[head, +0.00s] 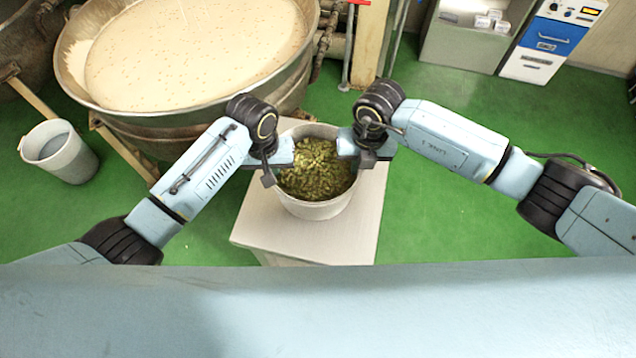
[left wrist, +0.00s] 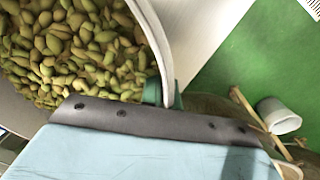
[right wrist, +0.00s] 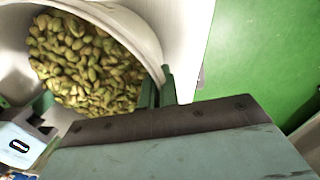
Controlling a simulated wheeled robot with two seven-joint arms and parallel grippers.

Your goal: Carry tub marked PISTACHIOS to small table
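A pale round tub (head: 318,210) full of green pistachios is over the white top of the small table (head: 270,225); I cannot tell whether its base touches the top. No label shows. My left gripper (head: 274,168) is at the tub's left rim. In the left wrist view, its green fingers (left wrist: 165,92) lie on both sides of the tub wall (left wrist: 154,45), shut on it. My right gripper (head: 362,158) is at the right rim. In the right wrist view, its fingers (right wrist: 158,90) pinch the tub wall (right wrist: 140,35) from inside and outside.
A large kettle (head: 125,112) of pale nougat stands behind the table to the left. A grey bucket (head: 75,165) is on the green floor at far left. A blue and white cabinet (head: 548,42) stands at the back right. The floor right of the table is clear.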

